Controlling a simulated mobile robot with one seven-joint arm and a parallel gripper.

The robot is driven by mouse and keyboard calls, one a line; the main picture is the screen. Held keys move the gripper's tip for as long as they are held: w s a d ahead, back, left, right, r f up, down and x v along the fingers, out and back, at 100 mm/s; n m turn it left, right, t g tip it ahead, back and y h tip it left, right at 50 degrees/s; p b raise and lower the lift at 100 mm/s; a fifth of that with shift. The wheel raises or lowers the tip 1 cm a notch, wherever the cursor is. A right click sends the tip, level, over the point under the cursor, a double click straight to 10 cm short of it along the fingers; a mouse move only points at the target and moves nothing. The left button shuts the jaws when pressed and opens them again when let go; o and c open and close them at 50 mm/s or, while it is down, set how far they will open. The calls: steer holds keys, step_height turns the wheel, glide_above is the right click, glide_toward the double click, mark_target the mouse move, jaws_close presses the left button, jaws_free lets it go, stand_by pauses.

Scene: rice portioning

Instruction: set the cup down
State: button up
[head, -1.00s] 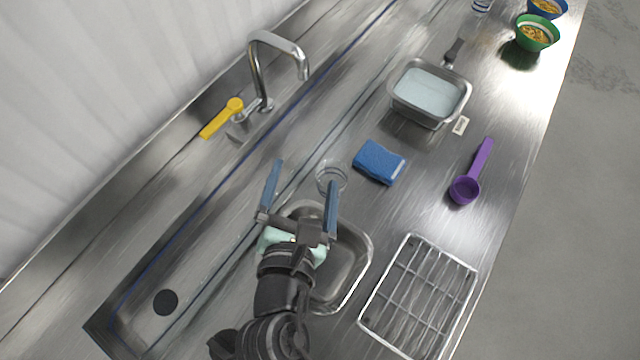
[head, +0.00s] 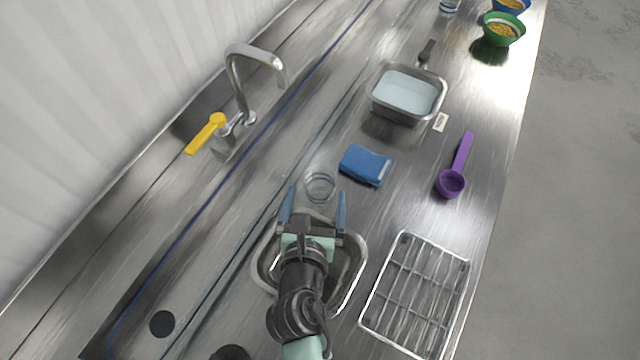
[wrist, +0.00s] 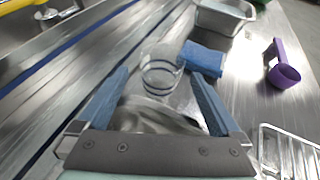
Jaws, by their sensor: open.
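A clear glass cup (head: 320,185) stands upright on the steel counter, just left of the blue sponge. It also shows in the wrist view (wrist: 160,72), beyond the fingertips and roughly midway between them. My gripper (head: 315,208) is open and empty, with its two blue fingers apart on the near side of the cup. In the wrist view the gripper (wrist: 165,85) has nothing between its fingers at their base. I cannot tell whether a fingertip touches the cup.
A steel tray (head: 348,272) lies under my arm. The blue sponge (head: 365,165), a pan of pale liquid (head: 440,92), a purple scoop (head: 452,183) and a wire rack (head: 374,325) stand to the right. A faucet (head: 236,80) rises at the left.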

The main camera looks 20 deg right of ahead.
mark_target(318, 194)
steer(key=shift+x, duration=1.85)
